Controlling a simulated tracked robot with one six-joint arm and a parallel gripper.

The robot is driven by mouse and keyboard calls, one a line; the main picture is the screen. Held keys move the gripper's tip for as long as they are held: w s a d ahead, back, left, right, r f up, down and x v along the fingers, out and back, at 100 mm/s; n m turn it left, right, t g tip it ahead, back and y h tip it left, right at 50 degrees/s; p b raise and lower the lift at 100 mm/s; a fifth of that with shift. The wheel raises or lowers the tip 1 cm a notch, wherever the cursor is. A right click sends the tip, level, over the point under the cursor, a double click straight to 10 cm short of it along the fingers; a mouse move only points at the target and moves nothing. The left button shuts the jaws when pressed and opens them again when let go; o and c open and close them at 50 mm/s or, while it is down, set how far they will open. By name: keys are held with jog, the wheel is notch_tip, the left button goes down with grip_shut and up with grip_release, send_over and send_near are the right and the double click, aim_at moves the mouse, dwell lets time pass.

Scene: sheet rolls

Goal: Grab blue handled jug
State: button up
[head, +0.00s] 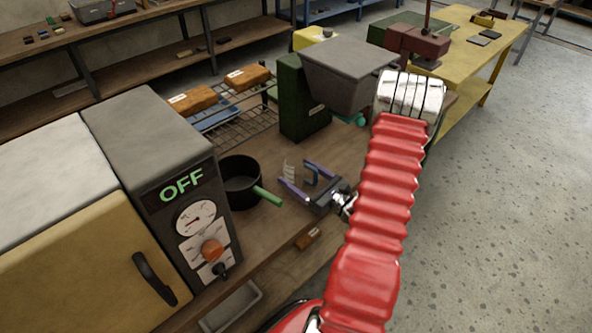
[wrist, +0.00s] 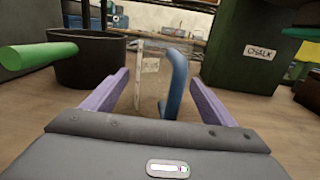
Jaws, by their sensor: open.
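The jug (wrist: 150,74) is clear, with a small label and a blue upright handle (wrist: 175,84). In the wrist view it stands straight ahead, its handle side facing me. In the head view the clear body (head: 289,168) is faint and the blue handle (head: 311,176) shows on the wooden bench. My gripper (wrist: 158,80) has purple fingers spread open, one on each side of the handle, with nothing clamped. In the head view my gripper (head: 297,176) is low over the bench at the jug. I cannot tell how far the fingers reach along the handle.
A black pot (head: 238,183) with a green handle (head: 268,196) is close to the left. A green box labelled CHALK (wrist: 258,52) stands to the right, under a grey hopper (head: 345,75). A wire rack (head: 240,128) is behind. An oven (head: 80,215) stands at left.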

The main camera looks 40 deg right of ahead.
jog(key=shift+w, duration=0.85)
jog(key=c, duration=1.2)
